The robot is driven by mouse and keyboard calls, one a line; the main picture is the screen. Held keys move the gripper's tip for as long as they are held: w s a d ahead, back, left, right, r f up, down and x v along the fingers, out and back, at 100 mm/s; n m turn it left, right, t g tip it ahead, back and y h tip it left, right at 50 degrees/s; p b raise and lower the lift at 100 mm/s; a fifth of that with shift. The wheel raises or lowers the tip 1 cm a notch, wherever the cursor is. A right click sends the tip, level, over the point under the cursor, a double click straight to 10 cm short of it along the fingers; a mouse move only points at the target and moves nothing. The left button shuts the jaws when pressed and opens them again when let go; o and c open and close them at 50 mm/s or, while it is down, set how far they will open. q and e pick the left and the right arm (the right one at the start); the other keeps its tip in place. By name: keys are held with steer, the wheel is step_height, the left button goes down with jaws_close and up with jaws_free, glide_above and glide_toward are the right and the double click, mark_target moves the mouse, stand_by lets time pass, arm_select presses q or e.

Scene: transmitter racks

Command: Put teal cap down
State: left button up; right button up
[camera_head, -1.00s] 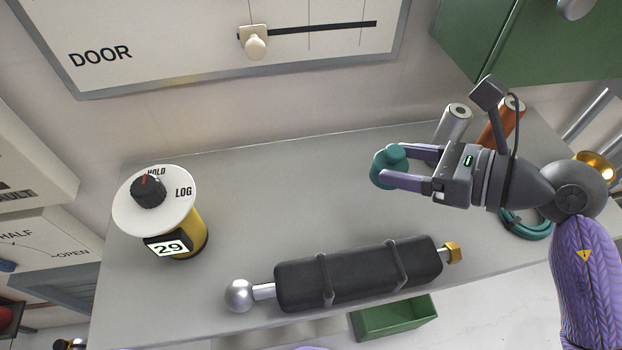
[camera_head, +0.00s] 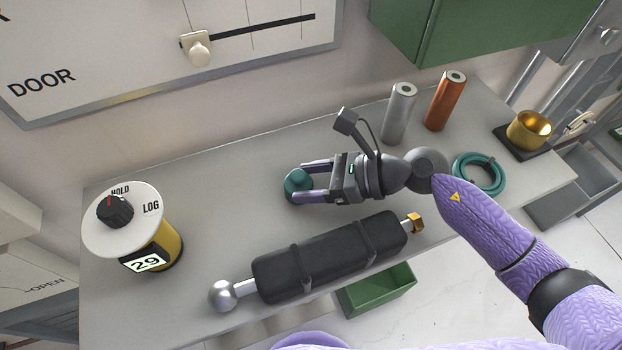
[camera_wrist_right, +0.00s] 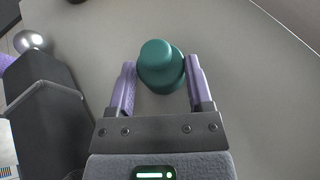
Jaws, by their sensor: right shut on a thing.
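The teal cap (camera_head: 297,183) is between the purple fingers of my right gripper (camera_head: 312,181), which is shut on it. In the head view it is low over the middle of the grey bench top (camera_head: 225,190); whether it touches the bench I cannot tell. In the right wrist view the cap (camera_wrist_right: 160,66) sits between the fingertips (camera_wrist_right: 160,80), with its narrower knob facing the camera. My left gripper is not in view.
A black padded cylinder (camera_head: 330,256) with a silver ball end lies in front of the gripper. A yellow dial unit (camera_head: 165,245) stands left. Silver (camera_head: 399,112) and orange (camera_head: 445,100) cylinders, a teal cable coil (camera_head: 480,173) and a brass cup (camera_head: 529,130) are right. Bench left of the cap is clear.

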steer(key=o, duration=1.2)
steer(key=shift+f, duration=0.1)
steer(key=shift+r, duration=0.3)
steer(key=b+v, duration=0.1)
steer(key=v, duration=1.1)
